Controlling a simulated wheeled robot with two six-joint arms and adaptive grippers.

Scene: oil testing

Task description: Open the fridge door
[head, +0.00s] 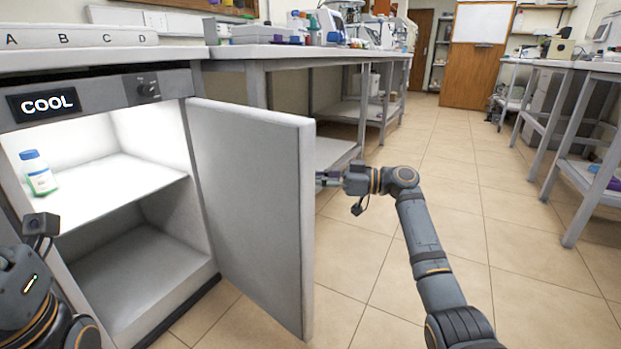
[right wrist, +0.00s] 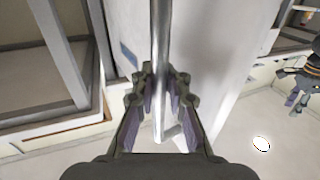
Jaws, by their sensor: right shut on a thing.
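The fridge (head: 125,278) stands at the left with its display reading COOL. Its grey door (head: 250,200) is swung wide open, showing the lit interior. My right gripper (head: 325,178) is at the outer side of the door near its free edge. In the right wrist view, my right gripper (right wrist: 160,110) is shut on the metal door handle (right wrist: 161,40), a bar between its fingers. The handle is hidden behind the door in the head view. My left gripper (right wrist: 296,100) shows small at the right of the right wrist view, away from the door; its opening is unclear.
A lab bench (head: 285,53) runs behind the door, and another bench (head: 575,66) stands at the right. The tiled floor (head: 450,220) between them is clear.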

